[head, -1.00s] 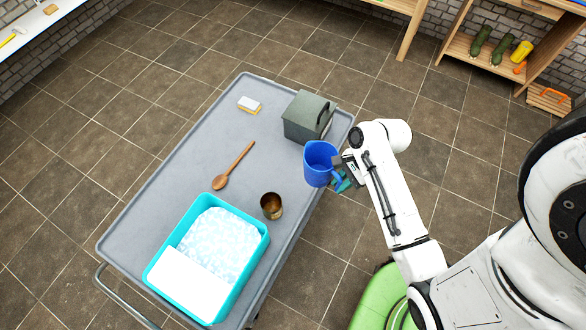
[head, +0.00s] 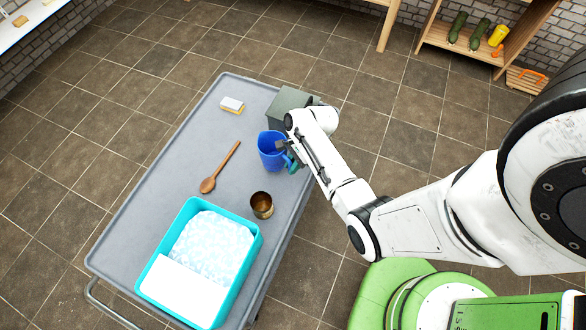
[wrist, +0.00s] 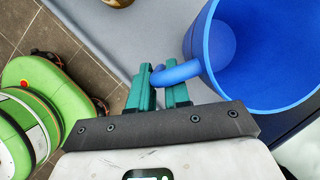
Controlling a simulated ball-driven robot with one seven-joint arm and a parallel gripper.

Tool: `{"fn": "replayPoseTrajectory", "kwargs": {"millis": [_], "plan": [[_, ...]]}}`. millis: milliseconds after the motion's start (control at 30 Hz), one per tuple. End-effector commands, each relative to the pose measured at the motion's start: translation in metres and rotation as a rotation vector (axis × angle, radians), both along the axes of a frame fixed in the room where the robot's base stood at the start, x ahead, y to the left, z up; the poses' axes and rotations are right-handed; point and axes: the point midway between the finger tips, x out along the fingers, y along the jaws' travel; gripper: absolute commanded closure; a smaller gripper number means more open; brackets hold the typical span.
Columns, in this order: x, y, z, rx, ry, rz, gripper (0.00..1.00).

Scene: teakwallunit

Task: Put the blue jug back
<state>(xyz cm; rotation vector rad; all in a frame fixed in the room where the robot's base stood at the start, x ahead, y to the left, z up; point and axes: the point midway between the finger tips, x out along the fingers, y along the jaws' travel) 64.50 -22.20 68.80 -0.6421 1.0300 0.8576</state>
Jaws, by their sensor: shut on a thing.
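The blue jug (head: 270,152) is upright over the right part of the grey cart top, just in front of the grey box. In the wrist view its open, empty-looking inside (wrist: 245,65) fills the upper right. My gripper (head: 291,163) is at the jug's right side. In the wrist view the green fingers of my gripper (wrist: 165,84) are shut on the jug's handle (wrist: 180,72). I cannot tell whether the jug's base touches the cart.
The grey cart (head: 165,160) carries a grey box (head: 287,103), a sponge (head: 232,105), a wooden spoon (head: 222,165), a brown metal cup (head: 262,205) and a turquoise tub (head: 143,285) of foamy water. A wooden shelf (head: 455,55) stands at the back right.

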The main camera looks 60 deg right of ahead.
Motion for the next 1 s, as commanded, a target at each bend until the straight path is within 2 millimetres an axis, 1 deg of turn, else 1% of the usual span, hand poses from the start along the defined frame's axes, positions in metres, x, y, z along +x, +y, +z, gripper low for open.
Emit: {"fn": "replayPoseTrajectory", "kwargs": {"millis": [33, 100, 200, 567, 600, 867, 1000], "plan": [[-0.002, 0.000, -0.011, 0.002, 0.004, -0.003, 1.00], [-0.002, 0.000, -0.020, 0.002, 0.004, -0.003, 1.00], [-0.002, 0.000, -0.027, 0.000, 0.002, -0.002, 1.00], [-0.002, 0.000, -0.030, 0.000, 0.002, -0.001, 1.00], [-0.002, 0.000, -0.031, 0.000, 0.002, -0.001, 0.82], [-0.002, 0.000, -0.030, 0.000, 0.002, -0.001, 0.57], [-0.002, 0.000, -0.030, 0.000, 0.002, -0.001, 0.57]]}}
